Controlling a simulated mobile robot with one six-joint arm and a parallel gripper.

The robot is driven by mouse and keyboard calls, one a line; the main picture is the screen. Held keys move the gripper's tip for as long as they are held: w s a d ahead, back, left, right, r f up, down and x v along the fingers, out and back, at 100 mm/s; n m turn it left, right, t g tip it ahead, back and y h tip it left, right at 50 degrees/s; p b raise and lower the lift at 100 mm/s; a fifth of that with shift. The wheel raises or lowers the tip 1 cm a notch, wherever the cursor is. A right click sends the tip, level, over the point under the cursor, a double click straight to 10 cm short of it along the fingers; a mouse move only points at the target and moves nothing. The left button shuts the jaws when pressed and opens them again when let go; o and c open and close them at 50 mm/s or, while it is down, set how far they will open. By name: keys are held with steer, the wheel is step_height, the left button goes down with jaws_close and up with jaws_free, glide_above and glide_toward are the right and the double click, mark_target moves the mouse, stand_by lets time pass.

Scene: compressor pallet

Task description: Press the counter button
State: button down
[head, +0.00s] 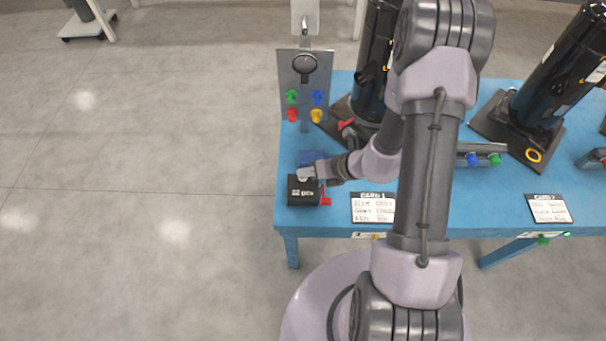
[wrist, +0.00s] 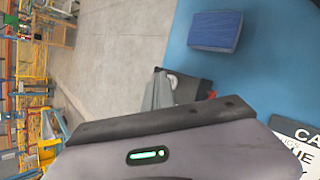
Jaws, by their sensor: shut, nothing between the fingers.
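The counter is a small black box (head: 303,193) with white markings on its front, at the left front corner of the blue table. My gripper (head: 307,173) is shut and empty, with its fingertips at the top of the box. The wrist view also shows the grey fingers (wrist: 160,88) beside the dark box (wrist: 192,89). A pale rounded piece, perhaps the button, shows beside the fingertips there. The head view does not show the button clearly, and I cannot tell whether the fingertips touch it.
A red part (head: 325,196) sits at the box's right side. A blue block (wrist: 215,32) lies behind it. A grey panel (head: 305,70) with coloured knobs stands farther back. A white card (head: 373,208) lies to the right. Black cylinders stand on the table (head: 480,190).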

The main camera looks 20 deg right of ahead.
steer(key=shift+r, duration=0.1)
steer(key=shift+r+p, duration=0.75)
steer(key=shift+r, duration=0.1)
steer(key=shift+r, duration=0.1)
step_height(320, 180, up, 5)
steer(key=p, duration=0.4)
